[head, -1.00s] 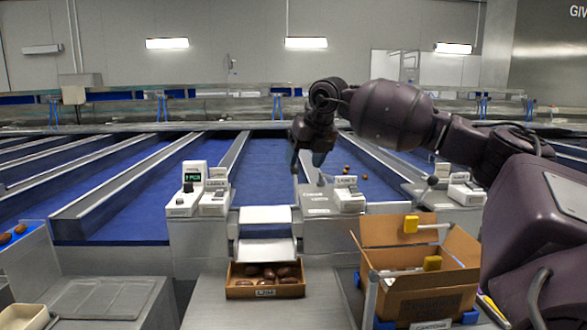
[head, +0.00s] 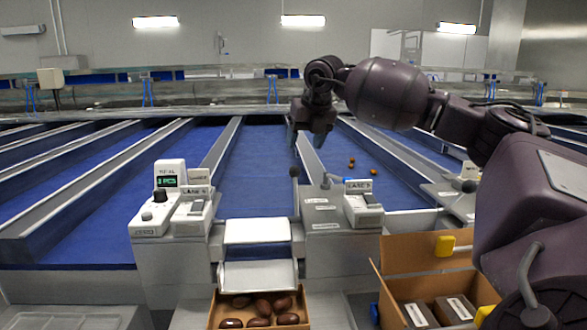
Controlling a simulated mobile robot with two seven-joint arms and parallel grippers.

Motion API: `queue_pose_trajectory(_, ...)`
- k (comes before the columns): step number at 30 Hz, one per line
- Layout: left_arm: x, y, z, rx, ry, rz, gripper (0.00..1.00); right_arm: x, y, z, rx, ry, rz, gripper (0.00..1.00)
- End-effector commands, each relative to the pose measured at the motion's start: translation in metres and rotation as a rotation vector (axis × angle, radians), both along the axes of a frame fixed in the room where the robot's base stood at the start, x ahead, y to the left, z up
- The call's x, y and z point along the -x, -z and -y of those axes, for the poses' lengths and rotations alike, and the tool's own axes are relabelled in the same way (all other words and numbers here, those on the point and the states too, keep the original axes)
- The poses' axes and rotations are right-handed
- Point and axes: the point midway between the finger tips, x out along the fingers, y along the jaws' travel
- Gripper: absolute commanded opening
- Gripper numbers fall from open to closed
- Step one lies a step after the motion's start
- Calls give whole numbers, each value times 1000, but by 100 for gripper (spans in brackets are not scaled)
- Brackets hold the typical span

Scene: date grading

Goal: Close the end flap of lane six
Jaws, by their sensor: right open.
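The end of the middle lane has a white flap or chute (head: 257,245), with an upper plate and a lower sloping plate above an open box. A black-knobbed lever (head: 295,174) stands upright just right of the lane end. Lane signs sit on the consoles to the left (head: 193,190) and right (head: 358,186) of it; their numbers are too small to read surely. My right gripper (head: 304,141) is open and empty, pointing down. In the picture it is just above the lever knob, with no contact seen. My left gripper is out of view.
A cardboard tray of dates (head: 260,305) sits below the chute. A scale with a green display (head: 166,182) stands on the left console. An open carton (head: 400,262) with dark packs is at lower right. A few dates (head: 351,163) lie on the blue belt.

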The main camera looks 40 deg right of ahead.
Motion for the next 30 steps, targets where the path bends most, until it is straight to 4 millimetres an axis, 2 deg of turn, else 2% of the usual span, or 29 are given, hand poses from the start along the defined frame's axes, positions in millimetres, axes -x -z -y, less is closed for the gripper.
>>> queue_pose_trajectory(4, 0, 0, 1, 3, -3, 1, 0, -1, 3, 0, 0, 0, -1, 60)
queue_pose_trajectory(8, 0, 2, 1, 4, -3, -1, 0, -6, 16, 1, 0, 0, -4, 60)
queue_pose_trajectory(21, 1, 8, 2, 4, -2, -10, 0, -34, 82, 6, -1, 1, -4, 60)
queue_pose_trajectory(30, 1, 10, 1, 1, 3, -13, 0, -42, 99, 7, -1, 1, -2, 60)
